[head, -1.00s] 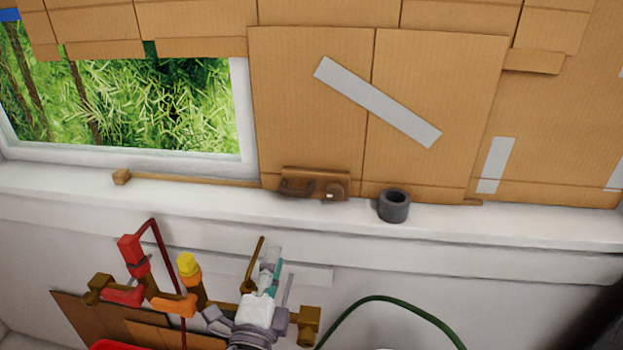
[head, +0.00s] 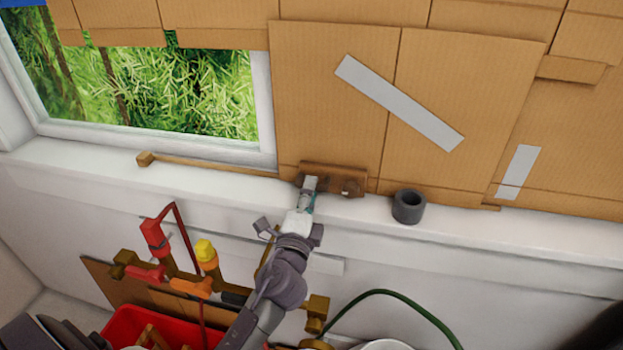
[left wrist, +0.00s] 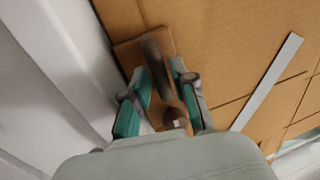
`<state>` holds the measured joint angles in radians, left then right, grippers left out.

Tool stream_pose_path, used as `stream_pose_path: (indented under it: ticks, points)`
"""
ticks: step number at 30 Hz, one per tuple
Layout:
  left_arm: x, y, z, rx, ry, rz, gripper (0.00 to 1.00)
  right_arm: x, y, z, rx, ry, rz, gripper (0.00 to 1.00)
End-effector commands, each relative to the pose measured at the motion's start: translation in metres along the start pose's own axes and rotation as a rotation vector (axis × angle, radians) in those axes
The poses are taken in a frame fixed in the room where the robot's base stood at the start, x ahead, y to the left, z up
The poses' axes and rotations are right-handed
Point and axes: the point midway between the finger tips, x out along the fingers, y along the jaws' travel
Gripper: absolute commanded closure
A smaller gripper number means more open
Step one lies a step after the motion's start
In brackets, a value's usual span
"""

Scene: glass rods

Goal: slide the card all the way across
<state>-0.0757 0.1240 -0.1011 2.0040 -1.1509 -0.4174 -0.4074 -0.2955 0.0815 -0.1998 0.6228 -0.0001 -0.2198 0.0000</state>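The card is a brown cardboard panel (head: 330,110) with a grey tape strip, covering the window's right part. A wooden block (head: 333,173) with a dark handle and a round knob sits at its lower edge. My left gripper (head: 310,182) reaches up to the left part of this block. In the left wrist view, my left gripper (left wrist: 163,95) has its teal-padded fingers apart, one on each side of the dark handle (left wrist: 156,62). I cannot tell whether either finger touches it. The card (left wrist: 225,35) fills the background there. My right gripper is not in view.
A wooden rail (head: 210,166) runs along the white sill to an end block at left. A dark grey ring (head: 408,207) stands on the sill right of the handle. Pipes with a red valve (head: 153,237) and a yellow cap (head: 205,250) stand below.

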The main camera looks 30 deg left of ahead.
Motion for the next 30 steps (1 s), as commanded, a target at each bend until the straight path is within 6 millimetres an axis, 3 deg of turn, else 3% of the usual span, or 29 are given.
stream_pose_path:
  ticks: [4,14,19,30]
  points:
    - [0.012,-0.001,0.0,0.0,0.0,0.0,0.74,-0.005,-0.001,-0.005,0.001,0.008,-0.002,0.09]
    - [0.015,0.001,0.0,0.0,0.0,0.0,0.74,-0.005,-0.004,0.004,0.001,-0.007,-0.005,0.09]
    - [0.015,0.001,0.0,0.0,0.0,0.0,1.0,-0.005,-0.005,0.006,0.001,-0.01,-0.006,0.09]
    - [0.015,0.001,0.0,0.0,0.0,0.001,1.0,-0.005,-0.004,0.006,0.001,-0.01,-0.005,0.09]
